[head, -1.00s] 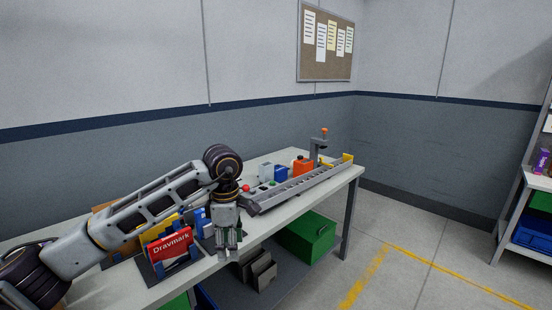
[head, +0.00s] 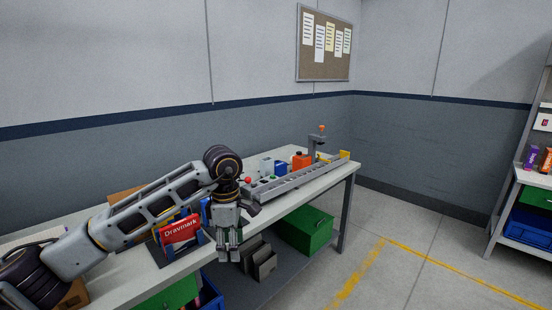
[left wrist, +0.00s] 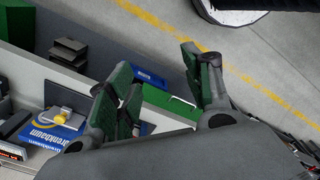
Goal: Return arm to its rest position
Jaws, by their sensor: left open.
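My left arm (head: 150,215) reaches in from the left in the head view, bent down at the wrist. My left gripper (head: 228,254) hangs pointing down, just in front of the workbench's front edge. In the left wrist view its two green-padded fingers (left wrist: 168,95) stand apart with nothing between them. My right gripper is not in view.
The workbench (head: 150,283) holds a red Dravmark box (head: 180,231) in a rack and a grey conveyor-like track (head: 300,181). A green bin (head: 305,232) is on the lower shelf. A shelf unit (head: 505,205) stands at right. The floor (head: 410,270) between is clear.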

